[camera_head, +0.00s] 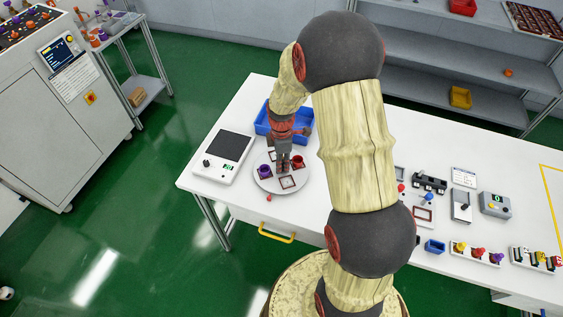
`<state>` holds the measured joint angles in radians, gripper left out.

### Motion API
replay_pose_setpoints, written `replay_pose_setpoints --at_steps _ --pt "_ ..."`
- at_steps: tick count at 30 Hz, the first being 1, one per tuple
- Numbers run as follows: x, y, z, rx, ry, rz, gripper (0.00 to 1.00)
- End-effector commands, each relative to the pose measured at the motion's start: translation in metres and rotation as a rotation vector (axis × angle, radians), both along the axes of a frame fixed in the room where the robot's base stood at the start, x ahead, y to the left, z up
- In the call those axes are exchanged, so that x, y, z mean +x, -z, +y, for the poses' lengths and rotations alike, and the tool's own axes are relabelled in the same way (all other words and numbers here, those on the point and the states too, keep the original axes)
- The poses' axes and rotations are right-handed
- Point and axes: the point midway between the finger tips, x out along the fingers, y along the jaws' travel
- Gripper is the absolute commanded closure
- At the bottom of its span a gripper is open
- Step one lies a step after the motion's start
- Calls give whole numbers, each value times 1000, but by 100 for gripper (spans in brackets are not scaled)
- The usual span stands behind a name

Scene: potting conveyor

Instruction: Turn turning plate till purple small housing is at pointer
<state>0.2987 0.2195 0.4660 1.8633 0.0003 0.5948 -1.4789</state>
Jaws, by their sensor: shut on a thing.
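The turning plate (262,186) is a round, light grey disc on the white table, with dark red square frames on it. The purple small housing (264,170) is on its left side. A red housing (298,161) is on its right side. A small red mark (268,198), which looks like the pointer, is at the plate's front left edge; the purple housing is behind it, apart from it. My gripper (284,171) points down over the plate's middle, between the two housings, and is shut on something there. Its fingers hide the part they grip, which seems to belong to the plate.
A blue bin (264,122) stands just behind the plate. A white device with a dark screen (230,146) is to its left. Switches, a small blue box (434,246) and racks of coloured parts (475,253) are at the right. My arm hides the table's middle.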

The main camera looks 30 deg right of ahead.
Motion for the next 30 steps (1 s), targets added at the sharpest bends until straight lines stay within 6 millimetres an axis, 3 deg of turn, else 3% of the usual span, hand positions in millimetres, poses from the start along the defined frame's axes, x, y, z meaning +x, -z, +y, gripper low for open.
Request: replay_pose_setpoints --at_steps 30 --pt "0 -1 0 0 -508 0 100"
